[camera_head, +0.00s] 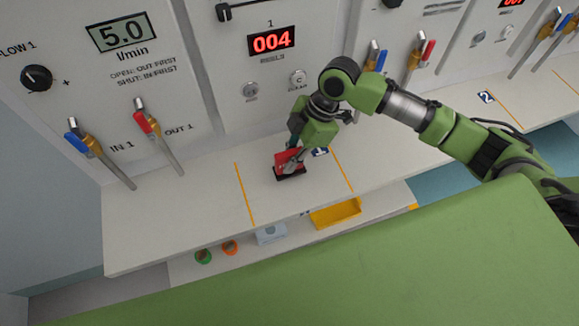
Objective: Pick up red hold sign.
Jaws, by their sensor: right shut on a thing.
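The red hold sign (283,160) is on the white bench, between two orange lines, with a dark base under its red face. My right gripper (292,158) reaches down from the right and is shut on the red sign. The fingers cover part of the sign. I cannot tell whether the base touches the bench. My left gripper is not in view.
Behind the bench is a panel with valve handles (148,125), a red display (271,40) and knobs. A lower shelf holds a yellow tray (337,214), a light box (270,234), and green (203,257) and orange (230,247) round items. The bench's left part is clear.

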